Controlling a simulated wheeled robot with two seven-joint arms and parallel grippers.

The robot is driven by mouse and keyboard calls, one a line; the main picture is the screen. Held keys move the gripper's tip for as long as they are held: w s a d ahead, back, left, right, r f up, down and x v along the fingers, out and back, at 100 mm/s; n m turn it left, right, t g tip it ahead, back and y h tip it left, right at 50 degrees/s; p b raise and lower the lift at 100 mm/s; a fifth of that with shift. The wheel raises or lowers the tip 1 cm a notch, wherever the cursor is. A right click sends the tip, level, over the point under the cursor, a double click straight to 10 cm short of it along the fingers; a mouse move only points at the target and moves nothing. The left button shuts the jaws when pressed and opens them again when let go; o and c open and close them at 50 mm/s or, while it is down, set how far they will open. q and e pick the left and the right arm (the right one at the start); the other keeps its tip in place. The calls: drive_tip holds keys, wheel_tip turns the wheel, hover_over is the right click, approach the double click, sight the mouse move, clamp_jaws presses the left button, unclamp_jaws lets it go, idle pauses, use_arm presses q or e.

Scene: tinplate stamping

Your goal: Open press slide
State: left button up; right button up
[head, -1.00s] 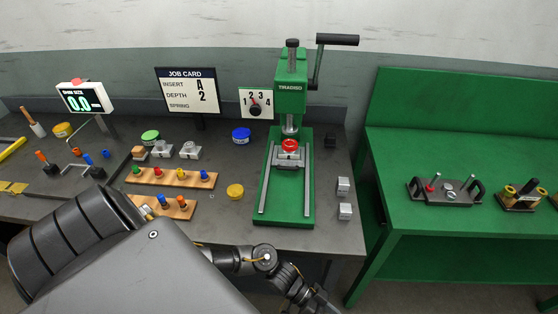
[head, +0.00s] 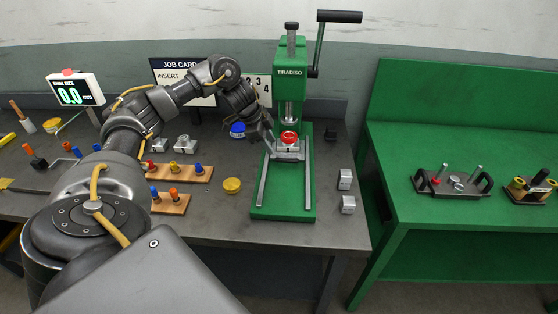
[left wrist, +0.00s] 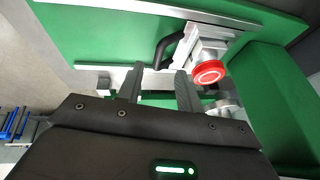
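The green press (head: 291,75) stands at the back of the bench. Its silver slide (head: 288,155) sits on two rails under the ram and carries a red round piece (head: 289,138). In the left wrist view the slide (left wrist: 207,45), the red piece (left wrist: 209,72) and a black handle (left wrist: 168,50) on the slide's side show. My left gripper (head: 270,143) is just left of the slide; in the wrist view its two fingers (left wrist: 158,80) are apart and empty, close to the handle but not around it. My right gripper is out of view.
The press lever (head: 339,16) sticks out at the top. A blue lid (head: 238,129), a yellow lid (head: 232,185) and wooden peg racks (head: 176,173) lie left of the press. Metal blocks (head: 345,179) lie right. My left arm covers part of the job card (head: 176,64).

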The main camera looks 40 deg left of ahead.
sight(281, 159)
use_arm(q)
drive_tip(key=p+x, duration=0.1)
drive_tip(key=x, duration=0.6)
drive_tip(key=shift+w+f+p, duration=0.15)
drive_tip(key=shift+f+p, duration=0.05)
drive_tip(key=shift+p, duration=0.1)
clamp_jaws()
